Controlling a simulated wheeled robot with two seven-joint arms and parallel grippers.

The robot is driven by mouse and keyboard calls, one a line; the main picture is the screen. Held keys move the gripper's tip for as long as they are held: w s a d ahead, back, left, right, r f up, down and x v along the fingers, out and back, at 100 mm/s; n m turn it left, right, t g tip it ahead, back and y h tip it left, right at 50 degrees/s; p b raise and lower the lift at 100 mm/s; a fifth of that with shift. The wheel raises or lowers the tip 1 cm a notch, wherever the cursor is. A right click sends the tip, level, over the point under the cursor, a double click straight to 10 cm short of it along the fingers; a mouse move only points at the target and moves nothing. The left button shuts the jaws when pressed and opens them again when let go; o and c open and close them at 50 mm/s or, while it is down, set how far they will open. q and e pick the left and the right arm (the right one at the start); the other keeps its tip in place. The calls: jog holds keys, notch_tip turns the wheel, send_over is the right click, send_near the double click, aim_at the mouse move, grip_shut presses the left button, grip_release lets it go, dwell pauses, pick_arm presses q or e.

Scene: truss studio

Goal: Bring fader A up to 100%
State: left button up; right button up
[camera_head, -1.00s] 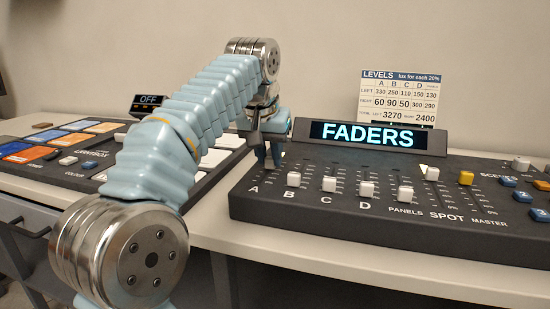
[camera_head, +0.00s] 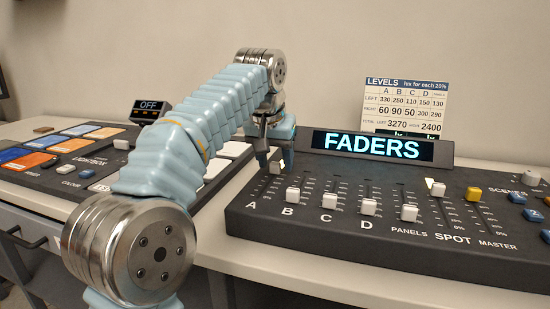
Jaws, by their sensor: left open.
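Fader A is the leftmost slider on the dark fader console (camera_head: 400,245). Its white cap (camera_head: 277,167) sits high in its track, near the far end. My left gripper (camera_head: 274,162) is just above and around this cap, with fingers apart and pointing down. Whether the fingers touch the cap cannot be told. The label A is at the near end of the track. The white cap of fader B (camera_head: 292,194) is nearer and to the right. My right gripper is not in view.
Other fader caps, C (camera_head: 329,201) and D (camera_head: 369,207), stand to the right. The FADERS display (camera_head: 372,147) rises behind the console, with a levels card (camera_head: 405,105) behind it. A button panel (camera_head: 60,155) with coloured pads lies to the left.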

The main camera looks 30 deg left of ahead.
pick_arm(q)
jog(key=p+v, duration=0.1)
jog(key=v, duration=1.1)
dwell(0.4)
